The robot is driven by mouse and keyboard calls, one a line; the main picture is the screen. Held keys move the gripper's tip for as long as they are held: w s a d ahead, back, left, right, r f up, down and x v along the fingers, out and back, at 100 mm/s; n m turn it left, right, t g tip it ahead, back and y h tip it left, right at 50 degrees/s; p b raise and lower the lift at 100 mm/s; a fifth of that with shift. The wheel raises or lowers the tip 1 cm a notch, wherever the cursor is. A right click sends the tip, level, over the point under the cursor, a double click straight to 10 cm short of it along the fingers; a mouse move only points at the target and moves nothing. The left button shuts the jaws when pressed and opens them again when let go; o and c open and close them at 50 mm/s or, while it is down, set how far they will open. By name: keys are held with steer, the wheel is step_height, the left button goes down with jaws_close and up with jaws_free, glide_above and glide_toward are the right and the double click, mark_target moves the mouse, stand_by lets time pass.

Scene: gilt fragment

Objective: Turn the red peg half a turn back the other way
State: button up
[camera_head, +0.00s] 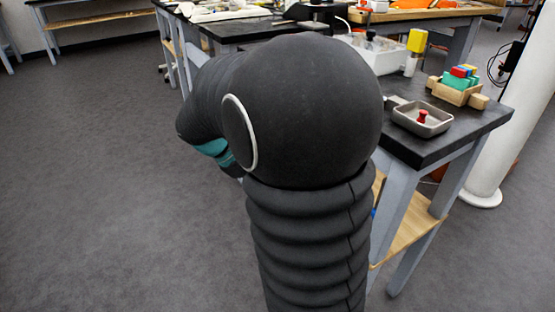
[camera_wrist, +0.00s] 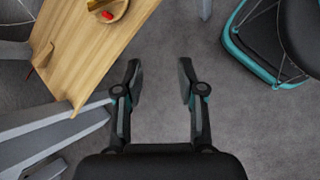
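The red peg (camera_head: 423,116) stands upright in a shallow grey metal tray (camera_head: 405,122) on the black-topped table at the right of the head view. The wrist view shows my gripper (camera_wrist: 159,70) open and empty, with bare grey floor between and below its fingers. My gripper is well away from the peg. In the head view my dark arm fills the middle and hides the gripper's fingers. The peg's turn angle is too small to tell.
Beside the tray are a wooden box of coloured blocks (camera_head: 456,91) and a white bin (camera_head: 378,56). A white column (camera_head: 512,130) stands right of the table. The wrist view shows a wooden surface (camera_wrist: 85,50) with a small bowl holding something red. The floor at left is clear.

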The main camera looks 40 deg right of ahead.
steer(key=w+d+f+n+g+h, duration=0.4)
steer(key=w+d+f+n+h, duration=0.1)
steer(key=w+d+f, duration=0.3)
steer(key=x, duration=0.9)
steer(key=r+x, duration=0.1)
steer(key=x, duration=0.4)
steer(key=shift+s+d, duration=0.15)
steer(key=shift+d, duration=0.35)
jaws_close()
